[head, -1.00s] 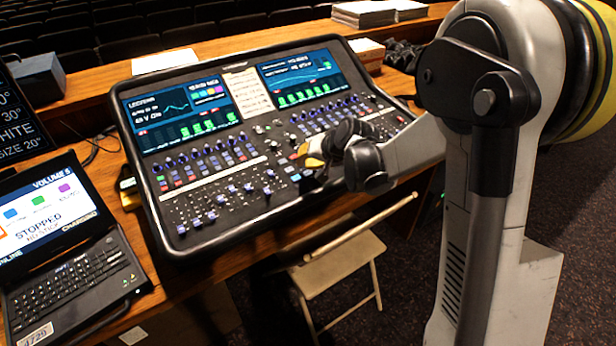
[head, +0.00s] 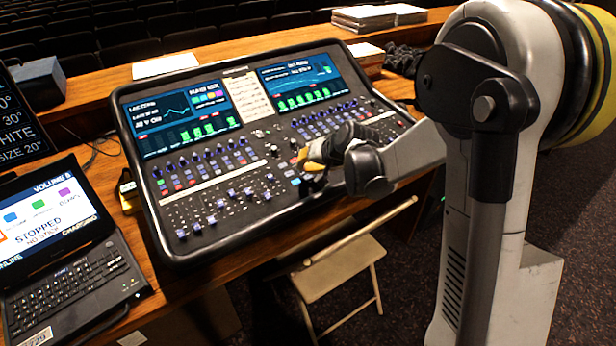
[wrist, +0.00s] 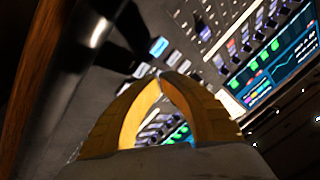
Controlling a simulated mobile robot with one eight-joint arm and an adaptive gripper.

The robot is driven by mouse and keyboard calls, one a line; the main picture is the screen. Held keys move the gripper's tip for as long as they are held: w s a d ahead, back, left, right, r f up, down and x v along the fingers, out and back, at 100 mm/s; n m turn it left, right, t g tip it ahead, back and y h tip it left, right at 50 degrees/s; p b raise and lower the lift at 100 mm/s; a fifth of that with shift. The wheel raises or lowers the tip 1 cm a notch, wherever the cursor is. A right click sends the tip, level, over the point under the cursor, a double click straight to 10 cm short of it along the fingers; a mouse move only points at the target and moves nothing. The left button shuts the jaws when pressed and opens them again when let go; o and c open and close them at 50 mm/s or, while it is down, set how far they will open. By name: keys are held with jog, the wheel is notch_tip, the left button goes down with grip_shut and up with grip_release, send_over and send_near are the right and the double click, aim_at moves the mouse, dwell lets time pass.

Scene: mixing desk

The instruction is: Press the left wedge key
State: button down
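My gripper (head: 306,159) is over the lower middle of the mixing desk (head: 165,225), near its front edge. In the wrist view its two yellow fingers (wrist: 166,78) curve together and meet at the tips, with nothing seen between them. Just beyond the tips is a small pale key (wrist: 141,70), and a lit blue-white key (wrist: 158,46) lies further up. I cannot tell which of these is the left wedge key. Contact with the panel cannot be made out.
The desk has faders, knobs and two lit screens (head: 180,113). A laptop (head: 62,235) stands at the left and a folding chair (head: 340,270) in front. Papers (head: 165,65) lie behind the desk. A dark bar-like shape (wrist: 85,40) fills the wrist view's upper left.

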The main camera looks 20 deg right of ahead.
aim_at(306, 177)
jog(key=shift+f, duration=0.1)
jog(key=shift+f+b, duration=0.35)
jog(key=shift+b, duration=0.05)
jog(key=shift+f+b, duration=0.35)
dwell(0.7)
jog(key=shift+r, duration=0.15)
jog(key=shift+r+p, duration=0.55)
jog(key=shift+r, duration=0.1)
jog(key=r+p, duration=0.2)
jog(key=r, duration=0.1)
jog(key=r+p, duration=0.1)
jog(key=r, duration=0.1)
jog(key=shift+s+p, duration=0.25)
jog(key=shift+p, duration=0.05)
dwell(0.7)
